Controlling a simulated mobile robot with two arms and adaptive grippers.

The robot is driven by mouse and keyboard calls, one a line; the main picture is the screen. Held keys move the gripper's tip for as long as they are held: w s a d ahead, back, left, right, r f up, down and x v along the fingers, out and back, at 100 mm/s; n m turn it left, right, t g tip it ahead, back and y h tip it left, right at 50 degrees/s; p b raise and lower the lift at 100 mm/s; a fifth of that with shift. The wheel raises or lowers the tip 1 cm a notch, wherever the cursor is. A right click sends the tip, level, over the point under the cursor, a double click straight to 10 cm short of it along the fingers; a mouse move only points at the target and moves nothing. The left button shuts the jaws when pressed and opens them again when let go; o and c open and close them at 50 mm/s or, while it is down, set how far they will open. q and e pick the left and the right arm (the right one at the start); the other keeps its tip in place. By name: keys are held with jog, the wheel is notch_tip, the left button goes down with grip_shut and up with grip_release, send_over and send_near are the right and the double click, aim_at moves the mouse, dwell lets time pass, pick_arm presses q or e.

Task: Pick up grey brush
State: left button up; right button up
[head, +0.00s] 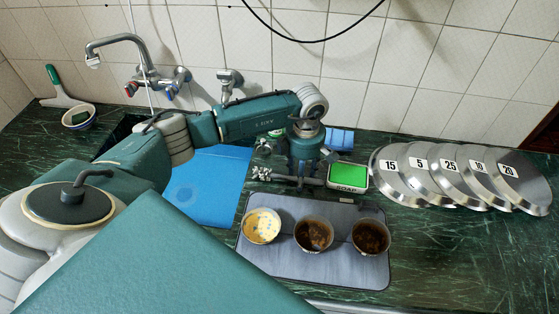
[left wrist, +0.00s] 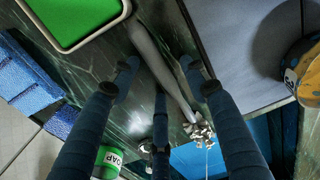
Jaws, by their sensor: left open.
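The grey brush (head: 262,174) lies on the dark green counter behind the grey mat, with its bristle end to the left and its handle running right towards the soap dish. In the left wrist view the brush (left wrist: 170,83) runs diagonally, its pale bristles at the lower right. My left gripper (head: 304,172) points down over the handle; in the left wrist view its spread fingers (left wrist: 160,82) are on both sides of the handle. It is open. Whether any finger touches the handle cannot be told. My right gripper is not in view.
The grey mat (head: 290,268) in front bears three filled bowls. Numbered metal lids (head: 455,175) overlap at right. A blue sheet (head: 205,190) lies left, a blue sponge (head: 340,137) behind, near the tiled wall.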

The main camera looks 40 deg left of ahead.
pick_arm(q)
jog(key=shift+f, duration=0.15)
jog(key=shift+c, duration=0.3)
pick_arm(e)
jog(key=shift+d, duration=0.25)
pick_arm(q)
grip_shut()
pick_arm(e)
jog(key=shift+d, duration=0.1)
